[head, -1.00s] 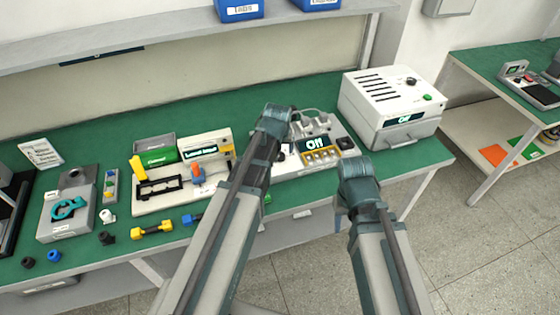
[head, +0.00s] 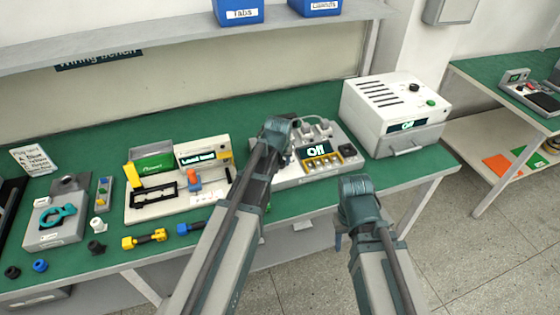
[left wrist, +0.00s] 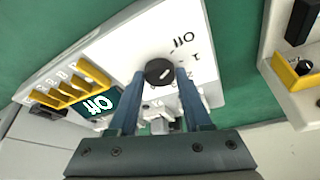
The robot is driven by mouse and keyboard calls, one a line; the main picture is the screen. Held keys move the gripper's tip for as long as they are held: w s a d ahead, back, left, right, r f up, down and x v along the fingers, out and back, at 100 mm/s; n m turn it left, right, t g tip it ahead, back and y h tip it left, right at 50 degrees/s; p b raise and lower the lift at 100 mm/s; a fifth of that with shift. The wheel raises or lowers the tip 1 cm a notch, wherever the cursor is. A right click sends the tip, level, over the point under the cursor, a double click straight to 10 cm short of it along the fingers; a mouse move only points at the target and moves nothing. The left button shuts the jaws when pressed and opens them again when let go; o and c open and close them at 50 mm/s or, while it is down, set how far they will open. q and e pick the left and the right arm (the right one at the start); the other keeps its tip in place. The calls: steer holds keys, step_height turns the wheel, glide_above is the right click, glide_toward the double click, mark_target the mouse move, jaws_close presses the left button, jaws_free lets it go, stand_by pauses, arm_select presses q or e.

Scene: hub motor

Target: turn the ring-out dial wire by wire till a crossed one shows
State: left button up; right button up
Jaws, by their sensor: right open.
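The ring-out tester (head: 291,178) is a pale box on the bench with a green-lit display (head: 315,151) reading Off. Its black dial (left wrist: 159,72) shows in the left wrist view, with Off, 1 and 2 printed around it. The dial's pale mark points up and right, toward Off. My left gripper (left wrist: 160,76) has one finger on each side of the dial, near its rim; contact is unclear. In the head view my left arm hides the dial. A yellow-slotted terminal row (left wrist: 68,87) sits beside the display. My right gripper (head: 339,240) is open and empty before the bench edge.
A white vented box (head: 395,110) stands right of the tester. To the left are a pale fixture board (head: 150,213), a green bin (head: 152,160), a grey block with a teal clamp (head: 55,222) and yellow and blue connectors. Free green bench lies behind the tester.

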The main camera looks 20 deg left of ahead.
arm_select(q)
jaws_close()
steer(key=shift+m, duration=0.4)
steer(key=m, duration=0.1)
steer(key=m+h, duration=0.1)
steer(key=m, duration=0.1)
steer(key=shift+a+h, duration=0.2)
steer(key=shift+h, duration=0.1)
steer(key=shift+m+h, duration=0.7)
steer(key=shift+m, duration=1.3)
steer(key=shift+g, duration=0.3)
steer(key=o, duration=0.8)
jaws_free()
